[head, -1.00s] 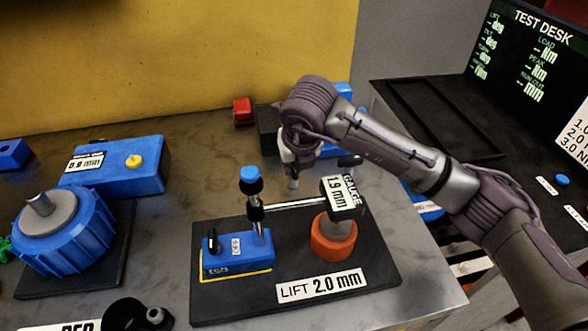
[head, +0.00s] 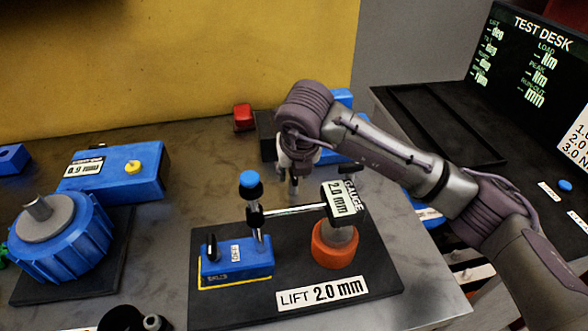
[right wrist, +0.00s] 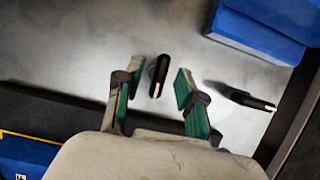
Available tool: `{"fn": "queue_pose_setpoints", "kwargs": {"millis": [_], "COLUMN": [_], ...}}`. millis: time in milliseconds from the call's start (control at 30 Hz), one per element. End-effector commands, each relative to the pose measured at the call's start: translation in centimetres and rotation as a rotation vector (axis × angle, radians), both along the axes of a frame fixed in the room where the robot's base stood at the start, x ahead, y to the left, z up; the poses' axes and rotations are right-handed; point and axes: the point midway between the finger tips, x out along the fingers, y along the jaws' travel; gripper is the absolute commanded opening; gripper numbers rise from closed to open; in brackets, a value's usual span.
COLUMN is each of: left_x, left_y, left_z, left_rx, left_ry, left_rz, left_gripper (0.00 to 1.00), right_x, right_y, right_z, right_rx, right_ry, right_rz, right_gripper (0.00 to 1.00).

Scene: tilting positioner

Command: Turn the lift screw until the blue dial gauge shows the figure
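The gauge (head: 340,200) sits on an arm from a post with a blue knob (head: 250,178), on a blue base (head: 235,262). Its plate reads 2.0 mm. A label (head: 322,292) on the black base plate reads LIFT 2.0 mm. Below the gauge is a grey cylinder in an orange collar (head: 334,250). My right gripper (head: 293,185) points down behind the gauge post. In the right wrist view my right gripper (right wrist: 155,88) is open, with a black peg (right wrist: 159,76) showing between its fingers, apart from both pads. I cannot tell which part is the lift screw. My left gripper is out of view.
A second black peg (right wrist: 247,98) lies to the right in the right wrist view. A blue motor-like unit (head: 62,240) and a blue box (head: 115,170) stand at left. A red block (head: 243,117) is behind. The test desk screen (head: 530,55) is at far right.

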Motion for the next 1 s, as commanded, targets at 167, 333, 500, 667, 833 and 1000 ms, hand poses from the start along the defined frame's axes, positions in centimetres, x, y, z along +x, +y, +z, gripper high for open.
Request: {"fn": "queue_pose_setpoints", "kwargs": {"millis": [167,333,500,667,833,1000], "left_x": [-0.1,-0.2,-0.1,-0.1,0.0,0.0], "left_y": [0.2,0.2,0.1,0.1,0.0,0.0], "left_z": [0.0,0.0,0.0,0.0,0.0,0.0], "left_rx": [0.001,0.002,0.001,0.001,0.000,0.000], "left_ry": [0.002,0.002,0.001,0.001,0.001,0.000], "left_rz": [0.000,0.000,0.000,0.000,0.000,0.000], "left_gripper": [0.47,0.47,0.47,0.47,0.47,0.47], "right_x": [0.0,-0.4,-1.6,-2.9,-3.9,-4.4], "right_y": [0.0,-0.1,-0.3,-0.6,-0.8,-0.9], "right_z": [0.0,1.1,4.2,7.4,9.9,10.9], "right_rx": [0.000,0.002,0.002,0.002,0.001,-0.001], "right_ry": [0.000,-0.004,-0.005,-0.005,-0.003,-0.001], "right_rz": [0.000,0.002,0.003,0.003,0.000,0.000], "right_gripper": [0.39,0.39,0.39,0.39,0.39,0.39]}}
